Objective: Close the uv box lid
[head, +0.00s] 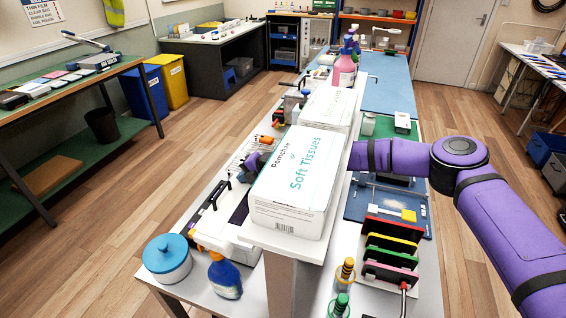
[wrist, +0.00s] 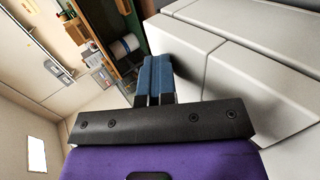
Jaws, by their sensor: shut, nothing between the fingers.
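In the head view, a white box-like unit with a dark opening (head: 228,240) sits on the bench, left of the tissue box. It may be the uv box; its right side is hidden, and I cannot make out its lid clearly. My purple arm passes behind the tissue box, and my gripper (head: 247,172) shows at the box's left side, beyond the white unit. In the wrist view, my gripper's blue fingers (wrist: 157,80) are shut together and empty. They are close to large white panels (wrist: 225,70) with seams; contact cannot be told.
Tissue boxes (head: 298,185) stand on a raised shelf between the two bench sides and block part of the view. A blue-lidded pot (head: 168,258) and a blue spray bottle (head: 224,275) stand at the near left. Coloured racked plates (head: 392,245) stand at the right.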

